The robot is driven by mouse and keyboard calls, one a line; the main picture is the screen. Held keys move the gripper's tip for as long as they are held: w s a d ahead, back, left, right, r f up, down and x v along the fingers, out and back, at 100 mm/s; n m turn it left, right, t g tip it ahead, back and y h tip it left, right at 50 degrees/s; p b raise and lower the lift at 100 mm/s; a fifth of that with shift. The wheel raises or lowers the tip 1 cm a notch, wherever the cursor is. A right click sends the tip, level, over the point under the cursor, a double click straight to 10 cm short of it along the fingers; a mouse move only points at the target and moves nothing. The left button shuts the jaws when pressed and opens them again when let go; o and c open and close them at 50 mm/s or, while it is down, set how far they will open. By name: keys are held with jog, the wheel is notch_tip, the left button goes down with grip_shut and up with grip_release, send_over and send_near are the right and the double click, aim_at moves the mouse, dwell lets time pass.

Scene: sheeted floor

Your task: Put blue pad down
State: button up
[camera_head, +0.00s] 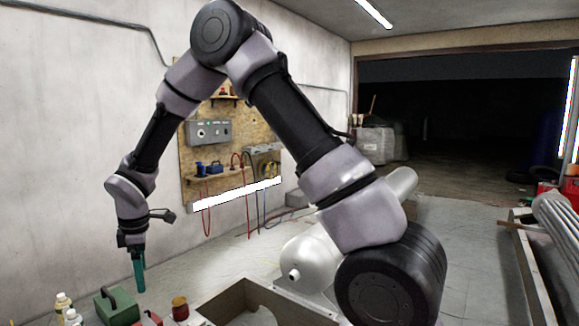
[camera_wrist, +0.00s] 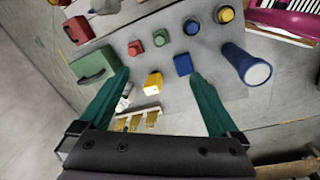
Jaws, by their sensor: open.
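A small flat blue square, which looks like the blue pad (camera_wrist: 182,64), lies on the grey surface in the wrist view. It appears just beyond the tip of my right-hand green finger, with nothing visibly holding it. My gripper (camera_wrist: 160,76) is open, its two green fingers wide apart and nothing clamped between them. In the head view my gripper (camera_head: 138,272) points down at the lower left, above the objects there. I cannot make out the blue pad in the head view.
A yellow-and-white item (camera_wrist: 153,83) shows between the fingers. A blue cylinder (camera_wrist: 246,65) lies right of the pad. A green case (camera_wrist: 94,65) is at left. Red, blue and yellow round-topped items stand beyond. A light rack (camera_wrist: 137,120) lies near my palm.

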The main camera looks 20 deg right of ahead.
jog(key=s+d+r+m+t, duration=0.2)
jog(key=d+r+m, duration=0.9)
jog(key=d+r, duration=1)
jog(key=s+d+r+m+t, duration=0.2)
jog(key=s+d+r+m, duration=0.2)
jog(key=s+d+m, duration=0.2)
jog(key=s+d+r+m+t+y, duration=0.1)
jog(key=s+d+r+m, duration=0.4)
jog(key=s, duration=0.5)
jog(key=shift+s+d+r+m+t+y, duration=0.25)
jog(key=shift+d+m+t, duration=0.25)
jog(key=shift+d, duration=0.4)
jog(key=shift+o, duration=0.2)
jog(key=shift+w+a+f, duration=0.1)
jog(key=shift+a, duration=0.05)
